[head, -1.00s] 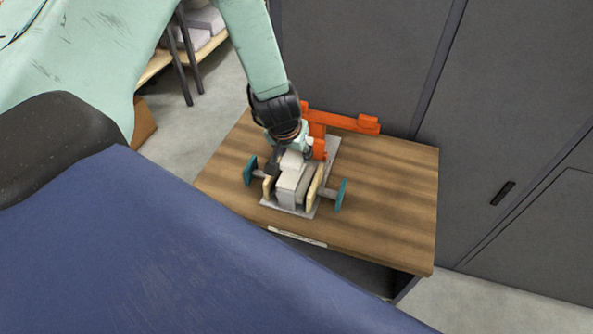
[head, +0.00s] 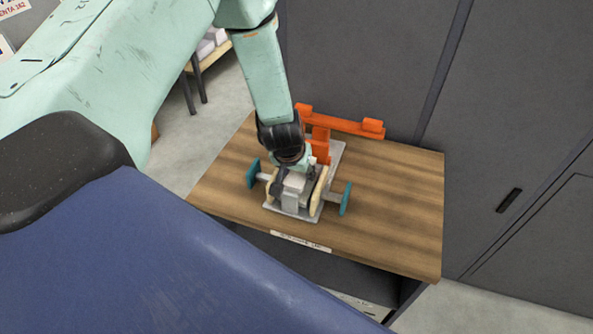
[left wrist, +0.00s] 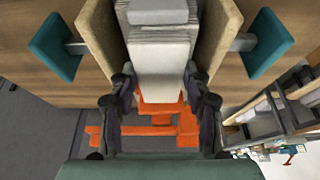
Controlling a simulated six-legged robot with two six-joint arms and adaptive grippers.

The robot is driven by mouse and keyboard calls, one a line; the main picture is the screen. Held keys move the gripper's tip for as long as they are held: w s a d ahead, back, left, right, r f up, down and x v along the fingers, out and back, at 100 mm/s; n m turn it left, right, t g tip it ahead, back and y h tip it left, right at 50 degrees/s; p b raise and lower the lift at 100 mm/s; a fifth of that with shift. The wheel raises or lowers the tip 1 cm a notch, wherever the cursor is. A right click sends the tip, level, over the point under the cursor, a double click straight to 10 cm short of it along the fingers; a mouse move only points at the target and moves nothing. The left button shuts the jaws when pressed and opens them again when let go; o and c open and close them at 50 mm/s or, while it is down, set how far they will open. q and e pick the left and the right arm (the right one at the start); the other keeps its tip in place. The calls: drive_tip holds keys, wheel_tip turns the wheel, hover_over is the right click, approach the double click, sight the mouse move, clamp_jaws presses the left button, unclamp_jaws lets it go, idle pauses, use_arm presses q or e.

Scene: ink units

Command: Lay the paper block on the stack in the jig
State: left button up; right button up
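The jig (head: 319,192) stands on the wooden bench top, with two pale wooden cheeks and teal-ended screws on a grey plate. A grey-white stack (head: 290,202) sits between the cheeks; it also shows in the left wrist view (left wrist: 160,34). The pale paper block (head: 295,182) is at the stack's top, and in the left wrist view (left wrist: 164,72) it lies between my fingers. My left gripper (left wrist: 160,82) appears closed on its two sides, inside the jig. I cannot tell whether the block touches the stack. My right gripper is not in view.
An orange bracket (head: 345,123) rises behind the jig, close to my left wrist. The bench top (head: 395,200) is clear to the right. Dark cabinets (head: 370,60) stand behind it. A label (head: 300,241) is on the bench's front edge.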

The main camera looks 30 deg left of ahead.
use_arm(q)
drive_tip(key=o, duration=0.3)
drive_tip(key=shift+w+d+f, duration=0.1)
drive_tip(key=shift+w+f, duration=0.05)
drive_tip(key=shift+w, duration=0.2)
drive_tip(key=shift+o, duration=0.7)
drive_tip(key=shift+s+a, duration=0.2)
drive_tip(key=shift+s, duration=0.15)
drive_tip(key=shift+w+d, duration=0.15)
drive_tip(key=shift+w, duration=0.2)
drive_tip(key=shift+r+p, duration=0.35)
drive_tip(key=shift+r, duration=0.15)
drive_tip(key=p+v, duration=0.4)
drive_tip(key=v, duration=0.7)
drive_tip(key=s+d+f+g, duration=0.1)
drive_tip(key=s+f, duration=0.3)
drive_tip(key=s, duration=0.5)
drive_tip(key=s+d+f+m+g, duration=0.1)
drive_tip(key=s+d+f+g, duration=0.1)
drive_tip(key=s, duration=0.7)
drive_tip(key=s+d+f+m+g+h, duration=0.1)
drive_tip(key=s+d+f, duration=0.3)
drive_tip(key=s+f, duration=0.3)
drive_tip(key=shift+s, duration=1.55)
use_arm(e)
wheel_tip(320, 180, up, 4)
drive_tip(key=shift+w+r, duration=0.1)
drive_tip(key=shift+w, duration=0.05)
use_arm(q)
drive_tip(key=shift+w, duration=0.1)
